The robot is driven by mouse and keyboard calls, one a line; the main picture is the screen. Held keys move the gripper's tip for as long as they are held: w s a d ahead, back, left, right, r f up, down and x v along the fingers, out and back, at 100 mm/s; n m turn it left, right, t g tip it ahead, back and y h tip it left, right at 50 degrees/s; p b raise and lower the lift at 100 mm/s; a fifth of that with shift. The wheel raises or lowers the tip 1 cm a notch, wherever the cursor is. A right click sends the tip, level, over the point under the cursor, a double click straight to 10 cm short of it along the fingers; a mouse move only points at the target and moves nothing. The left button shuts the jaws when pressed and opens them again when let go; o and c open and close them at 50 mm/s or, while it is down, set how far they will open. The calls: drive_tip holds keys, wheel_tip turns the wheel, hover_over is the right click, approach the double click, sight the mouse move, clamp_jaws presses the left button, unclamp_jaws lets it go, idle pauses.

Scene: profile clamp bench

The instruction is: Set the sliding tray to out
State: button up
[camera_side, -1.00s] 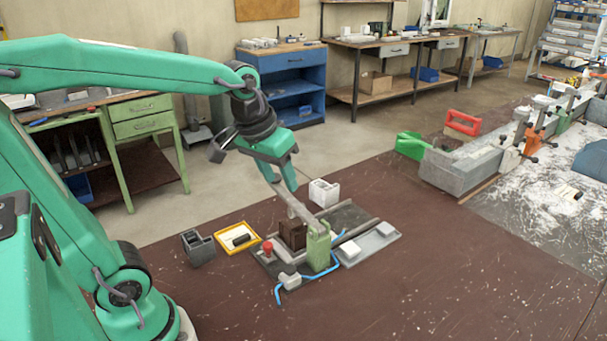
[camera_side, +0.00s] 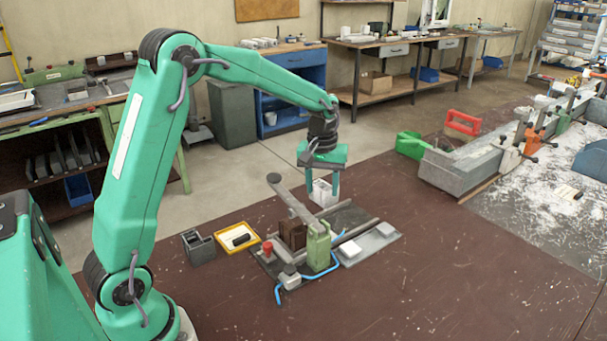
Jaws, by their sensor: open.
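A bench fixture on the dark red table carries a green clamp post (camera_side: 319,246) with a long grey lever (camera_side: 291,202) slanting up to the left, ending in a round knob. A brown block (camera_side: 293,233) sits beside the post. A flat light-grey tray-like plate (camera_side: 365,250) with two pale blocks lies on the right side, along a grey rail; I take it as the sliding tray, but cannot tell its position for certain. My gripper (camera_side: 322,186) is open and points down, behind the lever and above the table, apart from the plate.
A red knob (camera_side: 267,249) and a blue hose (camera_side: 278,293) are at the fixture's front. A yellow-rimmed tray (camera_side: 238,238) and a dark grey holder (camera_side: 199,247) stand to the left. The table's front right is clear.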

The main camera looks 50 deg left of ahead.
drive_tip(key=shift+w+a+f+n, duration=0.25)
drive_tip(key=shift+w+f, duration=0.15)
drive_tip(key=shift+f, duration=0.3)
drive_tip(key=shift+w+a+f+n, duration=0.2)
drive_tip(key=shift+w+f, duration=0.15)
drive_tip(key=shift+f, duration=0.3)
drive_tip(key=shift+f, duration=0.15)
drive_tip(key=shift+f, duration=3.75)
clamp_jaws()
